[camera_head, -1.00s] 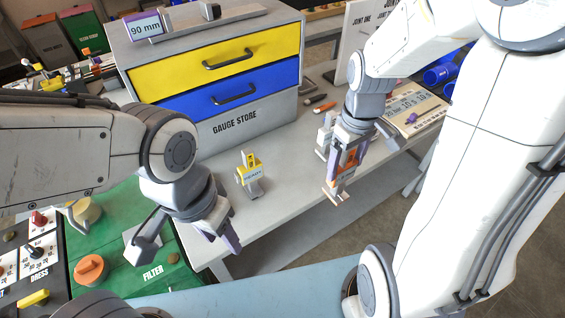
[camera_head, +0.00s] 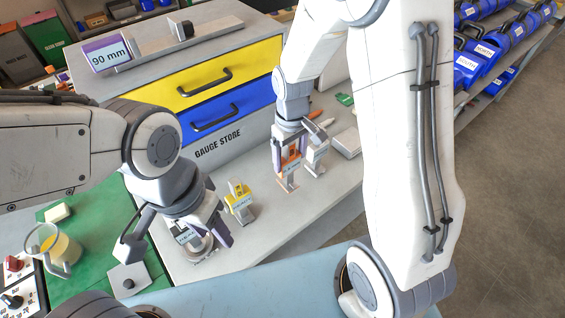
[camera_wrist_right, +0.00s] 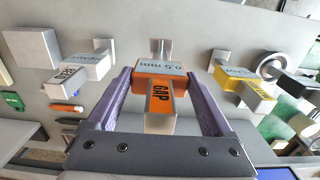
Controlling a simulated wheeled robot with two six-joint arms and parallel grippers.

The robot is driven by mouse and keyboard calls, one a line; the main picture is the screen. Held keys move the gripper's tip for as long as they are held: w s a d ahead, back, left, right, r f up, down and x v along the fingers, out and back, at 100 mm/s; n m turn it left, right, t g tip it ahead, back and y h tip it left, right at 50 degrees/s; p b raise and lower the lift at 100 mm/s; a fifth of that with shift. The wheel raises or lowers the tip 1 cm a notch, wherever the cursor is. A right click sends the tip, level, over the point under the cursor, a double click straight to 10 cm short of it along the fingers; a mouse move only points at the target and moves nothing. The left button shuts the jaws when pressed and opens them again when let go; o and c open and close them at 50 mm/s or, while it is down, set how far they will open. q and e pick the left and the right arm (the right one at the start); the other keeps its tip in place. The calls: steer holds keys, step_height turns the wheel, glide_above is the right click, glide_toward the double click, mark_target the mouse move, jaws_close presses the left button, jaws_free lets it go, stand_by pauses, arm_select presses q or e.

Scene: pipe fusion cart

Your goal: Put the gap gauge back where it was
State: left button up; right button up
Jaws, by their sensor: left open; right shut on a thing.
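The orange gap gauge (camera_head: 291,158), marked "GAP" and "0.5 mm", is held in my right gripper (camera_head: 289,150). In the right wrist view the gauge (camera_wrist_right: 160,92) sits between the two purple fingers (camera_wrist_right: 163,100), which are shut on it. It is upright in front of the gauge store, between a yellow gauge (camera_head: 239,201) and a white gauge marked "BEAD" (camera_wrist_right: 80,70). I cannot tell whether its foot touches the bench. My left gripper (camera_head: 207,236) is open at the bench's left end, close around or over a grey labelled piece (camera_head: 190,238); their contact is unclear.
The gauge store (camera_head: 217,141) with yellow and blue drawers stands behind on the grey bench (camera_head: 262,225). A "90 mm" label (camera_head: 107,53) is on its top. A pale box (camera_head: 346,142) and small tools lie to the right. A green mat (camera_head: 85,235) lies left.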

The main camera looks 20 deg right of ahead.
steer(key=f, duration=0.1)
steer(key=w+a+f+p, duration=0.1)
steer(key=f, duration=0.2)
steer(key=shift+w+a+f+p, duration=0.3)
steer(key=shift+a+f, duration=0.05)
steer(key=shift+f, duration=0.5)
steer(key=o, duration=1)
